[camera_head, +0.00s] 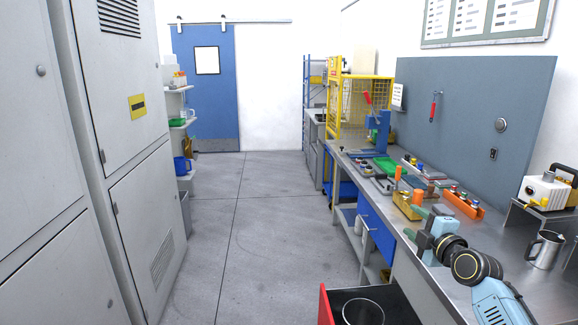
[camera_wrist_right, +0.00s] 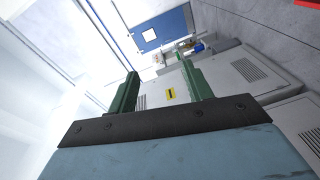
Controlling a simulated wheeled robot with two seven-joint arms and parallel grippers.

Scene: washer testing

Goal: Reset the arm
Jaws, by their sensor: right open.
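My right arm comes in from the lower right in the head view, over the near end of the workbench. My right gripper (camera_head: 413,222) has green fingers that stand apart, pointing left toward the aisle. In the right wrist view the two green fingers of the right gripper (camera_wrist_right: 160,88) are wide apart with nothing between them. Beyond them the grey cabinets and blue door show tilted. My left gripper is not in either view.
The steel workbench (camera_head: 502,263) runs along the right, holding a metal mug (camera_head: 544,250), an orange block (camera_head: 463,205) and a blue press (camera_head: 378,133). A red-edged drawer or bin (camera_head: 323,306) is at the bottom. Grey cabinets (camera_head: 85,265) line the left. The floor aisle (camera_head: 253,230) is clear.

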